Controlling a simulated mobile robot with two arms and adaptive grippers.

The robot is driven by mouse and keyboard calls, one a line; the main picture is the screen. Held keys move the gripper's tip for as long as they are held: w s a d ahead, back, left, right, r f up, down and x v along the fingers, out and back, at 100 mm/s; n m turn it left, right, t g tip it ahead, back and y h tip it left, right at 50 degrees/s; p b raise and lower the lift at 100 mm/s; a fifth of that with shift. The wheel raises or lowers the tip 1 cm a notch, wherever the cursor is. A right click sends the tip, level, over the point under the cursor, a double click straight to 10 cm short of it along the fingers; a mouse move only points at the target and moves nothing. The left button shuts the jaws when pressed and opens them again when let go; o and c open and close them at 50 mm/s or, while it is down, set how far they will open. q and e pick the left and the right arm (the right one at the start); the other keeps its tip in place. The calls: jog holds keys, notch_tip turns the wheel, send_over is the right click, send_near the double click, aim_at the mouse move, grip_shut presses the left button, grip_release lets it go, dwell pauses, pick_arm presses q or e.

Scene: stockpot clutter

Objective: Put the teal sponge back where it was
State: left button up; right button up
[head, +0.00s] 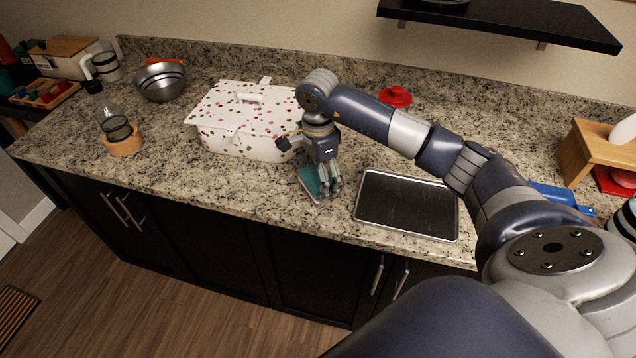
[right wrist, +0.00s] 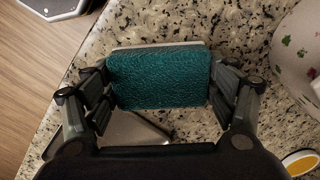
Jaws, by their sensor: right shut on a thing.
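The teal sponge (right wrist: 160,80) sits between the two fingers of my right gripper (right wrist: 165,88), which is shut on it. In the head view the sponge (head: 311,182) shows partly behind the fingers of my right gripper (head: 325,185), low at the counter's front, between the spotted box and the dark tray. A pale edge shows along one side of the sponge in the right wrist view. I cannot tell whether the sponge touches the counter. My left gripper is not in view.
A white spotted lidded box (head: 240,115) stands left of the gripper. A dark tray (head: 408,203) lies to the right. A steel bowl (head: 160,82) and a bottle in a wooden holder (head: 122,143) stand at the left. A red lid (head: 396,96) lies behind my arm.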

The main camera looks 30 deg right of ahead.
aim_at(318, 187)
notch_tip(318, 187, down, 3)
jog(key=shift+r+p, duration=0.15)
jog(key=shift+p, duration=0.8)
jog(key=shift+f, duration=0.35)
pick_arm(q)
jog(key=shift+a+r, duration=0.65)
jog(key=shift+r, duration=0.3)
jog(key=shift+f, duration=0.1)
pick_arm(e)
jog(key=shift+f, duration=0.15)
jog(key=shift+f+b, duration=0.15)
jog(key=shift+b, duration=0.15)
jog(key=o, duration=1)
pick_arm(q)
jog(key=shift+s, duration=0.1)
